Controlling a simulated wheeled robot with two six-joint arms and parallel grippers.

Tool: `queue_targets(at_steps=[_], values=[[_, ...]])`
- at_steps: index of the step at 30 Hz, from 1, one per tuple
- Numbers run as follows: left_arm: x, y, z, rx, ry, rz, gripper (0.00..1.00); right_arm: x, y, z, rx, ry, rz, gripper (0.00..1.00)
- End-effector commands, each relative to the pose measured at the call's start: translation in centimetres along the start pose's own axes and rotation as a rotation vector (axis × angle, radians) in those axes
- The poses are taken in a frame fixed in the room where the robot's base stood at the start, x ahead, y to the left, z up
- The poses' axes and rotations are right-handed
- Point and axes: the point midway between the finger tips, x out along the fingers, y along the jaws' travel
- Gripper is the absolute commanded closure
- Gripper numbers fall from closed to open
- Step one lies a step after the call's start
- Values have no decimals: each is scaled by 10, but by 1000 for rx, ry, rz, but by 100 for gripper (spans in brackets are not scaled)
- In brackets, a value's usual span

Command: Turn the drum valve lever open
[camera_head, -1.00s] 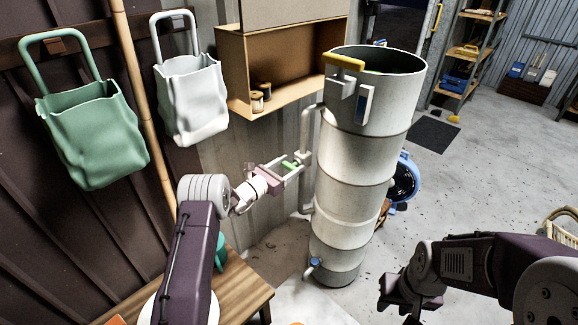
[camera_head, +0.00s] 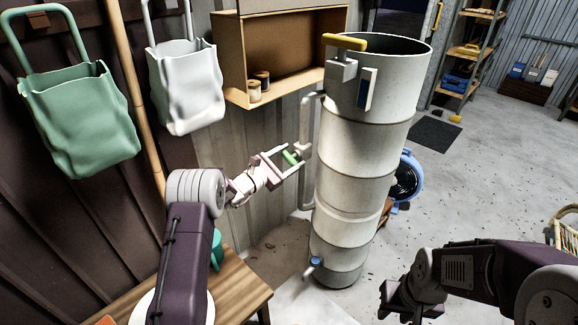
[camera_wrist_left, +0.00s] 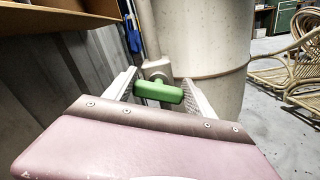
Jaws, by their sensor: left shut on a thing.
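The tall grey-white drum (camera_head: 362,165) stands upright in the middle of the head view, with a pipe (camera_head: 306,185) along its left side. The short green valve lever (camera_head: 291,157) is on this pipe. In the left wrist view the lever (camera_wrist_left: 160,92) lies crosswise between the two finger pads, in front of the grey valve body (camera_wrist_left: 155,69). My left gripper (camera_head: 293,159) is shut on the lever's ends. My right gripper (camera_head: 396,303) is low at the right, away from the drum; its finger gap is unclear.
A wooden table (camera_head: 240,297) stands below my left arm. A wooden cabinet (camera_head: 233,75) with small jars hangs behind the pipe. A blue-rimmed fan (camera_head: 408,178) stands behind the drum. Green (camera_head: 80,125) and white (camera_head: 184,90) bags hang at left. The floor at right is mostly open.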

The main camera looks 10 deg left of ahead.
Motion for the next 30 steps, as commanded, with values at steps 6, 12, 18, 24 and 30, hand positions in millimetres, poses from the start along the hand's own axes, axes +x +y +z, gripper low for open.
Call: queue_targets(at_steps=[6,12,18,24,30], values=[[0,-7,-12,206,3,-1,77,51,1,5,0,0,0,64],[0,-8,-14,397,4,-1,77,94,2,10,0,0,0,64],[0,-9,-15,588,4,0,77,139,3,14,0,0,0,64],[0,-9,-14,771,5,1,77,180,4,19,0,0,0,64],[0,-8,-12,929,4,2,77,212,4,22,0,0,0,64]])
